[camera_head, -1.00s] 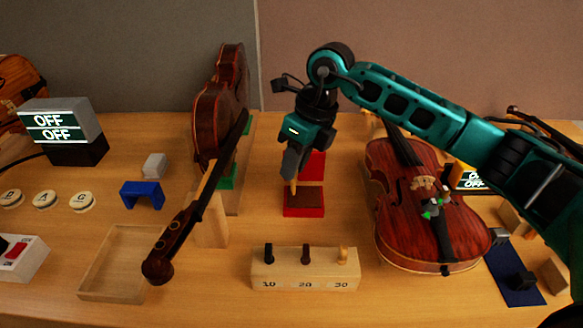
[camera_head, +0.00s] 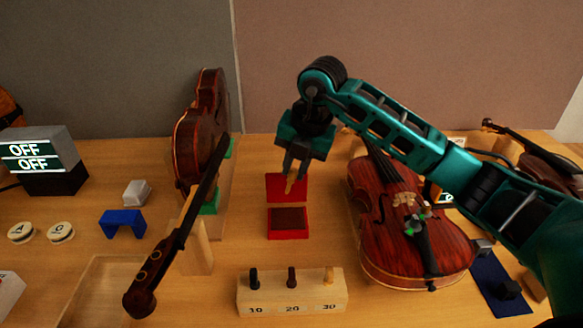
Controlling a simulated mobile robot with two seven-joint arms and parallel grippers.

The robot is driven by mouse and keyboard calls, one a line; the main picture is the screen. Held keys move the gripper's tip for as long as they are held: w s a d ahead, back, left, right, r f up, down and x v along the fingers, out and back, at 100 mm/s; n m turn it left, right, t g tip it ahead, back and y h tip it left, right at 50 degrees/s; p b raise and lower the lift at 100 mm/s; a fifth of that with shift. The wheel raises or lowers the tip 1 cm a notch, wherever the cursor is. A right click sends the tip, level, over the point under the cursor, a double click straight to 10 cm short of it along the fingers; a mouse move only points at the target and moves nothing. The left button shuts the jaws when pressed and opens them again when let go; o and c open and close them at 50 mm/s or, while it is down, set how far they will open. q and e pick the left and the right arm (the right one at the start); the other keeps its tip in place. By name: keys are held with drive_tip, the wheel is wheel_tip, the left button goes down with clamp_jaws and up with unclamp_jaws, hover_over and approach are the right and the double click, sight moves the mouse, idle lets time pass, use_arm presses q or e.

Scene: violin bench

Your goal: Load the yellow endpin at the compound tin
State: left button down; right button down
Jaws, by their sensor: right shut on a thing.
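My right gripper (camera_head: 291,172) is shut on the yellow endpin (camera_head: 289,186), which points downward. The compound tin (camera_head: 288,234) is a small open red box with dark brown compound in it and its red lid raised at the back. In the picture the endpin's tip shows in front of the raised lid (camera_head: 272,187), above the brown compound and apart from it. The gripper hides part of the lid. My left gripper is out of view.
A wooden block (camera_head: 290,298) marked 10, 20 and 30 holds three pegs in front of the tin. A violin (camera_head: 410,225) lies at right; another (camera_head: 200,130) stands tilted at left. A blue bracket (camera_head: 122,222) and a display box reading OFF (camera_head: 38,150) are further left.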

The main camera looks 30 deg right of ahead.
drive_tip(key=shift+f, duration=0.95)
wheel_tip(320, 180, down, 3)
drive_tip(key=shift+b, duration=0.85)
drive_tip(key=shift+f+b, duration=0.5)
drive_tip(key=shift+f, duration=0.1)
drive_tip(key=shift+f+b, duration=0.4)
drive_tip(key=shift+f, duration=0.3)
drive_tip(key=shift+r, duration=0.15)
